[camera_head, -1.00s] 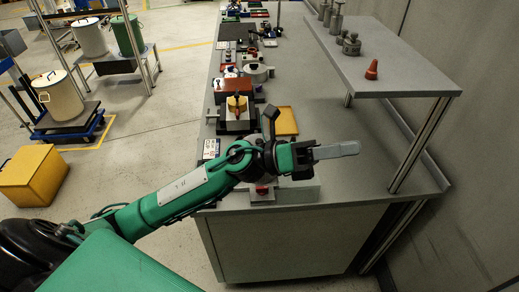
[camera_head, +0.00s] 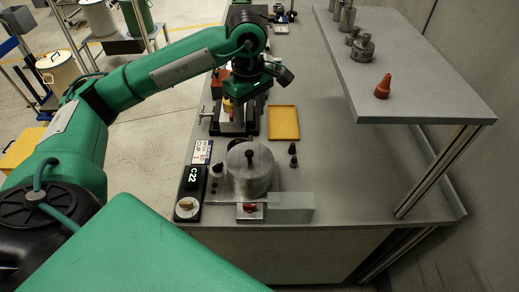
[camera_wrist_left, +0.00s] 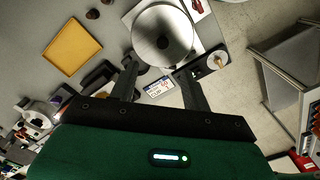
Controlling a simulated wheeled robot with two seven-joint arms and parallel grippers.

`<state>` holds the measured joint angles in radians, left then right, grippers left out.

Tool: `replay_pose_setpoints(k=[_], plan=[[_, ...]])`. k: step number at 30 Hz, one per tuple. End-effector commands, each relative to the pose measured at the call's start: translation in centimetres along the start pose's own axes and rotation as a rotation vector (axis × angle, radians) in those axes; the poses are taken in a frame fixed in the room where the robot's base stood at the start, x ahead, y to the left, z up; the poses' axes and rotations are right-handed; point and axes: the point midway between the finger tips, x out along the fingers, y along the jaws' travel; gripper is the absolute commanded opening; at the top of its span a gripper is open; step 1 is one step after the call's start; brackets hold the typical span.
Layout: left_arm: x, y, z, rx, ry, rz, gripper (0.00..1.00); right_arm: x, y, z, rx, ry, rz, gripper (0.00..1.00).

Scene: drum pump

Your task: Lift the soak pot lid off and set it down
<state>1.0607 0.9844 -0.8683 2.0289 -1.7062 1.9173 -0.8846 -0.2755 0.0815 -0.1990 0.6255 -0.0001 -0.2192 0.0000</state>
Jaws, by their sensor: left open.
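The soak pot (camera_head: 250,183) is a metal cylinder near the front end of the bench. Its round lid (camera_head: 249,160) with a dark knob on top (camera_head: 249,154) is on it. In the left wrist view the lid (camera_wrist_left: 152,28) shows from above, beyond the fingertips. My left gripper (camera_head: 248,98) is above the bench, behind the pot in the head view and apart from it. Its two fingers (camera_wrist_left: 160,78) are spread and empty in the left wrist view. In the head view the fingertips are hard to make out.
A yellow tray (camera_head: 284,123) lies behind the pot, with two small dark pieces (camera_head: 293,155) nearby. A black C22 unit (camera_head: 190,183) stands left of the pot. A pale block (camera_head: 291,208) is at its front right. A raised shelf (camera_head: 430,95) overhangs the right side.

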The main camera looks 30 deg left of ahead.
Motion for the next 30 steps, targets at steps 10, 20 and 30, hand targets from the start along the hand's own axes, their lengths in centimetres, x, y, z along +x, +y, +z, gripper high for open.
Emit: replay_pose_setpoints(k=[10,20,30], plan=[[5.3,-0.2,-0.3,-0.002,0.010,-0.009,0.48,-2.1,-1.1,3.9,0.001,-0.051,-0.012,0.36],[8.6,-0.1,-0.3,-0.001,0.008,-0.005,0.48,-2.9,-0.7,1.8,0.001,-0.026,-0.008,0.36],[12.6,0.0,-0.6,-0.002,0.007,-0.007,0.48,-5.6,-0.5,1.3,0.000,-0.022,-0.007,0.36]])
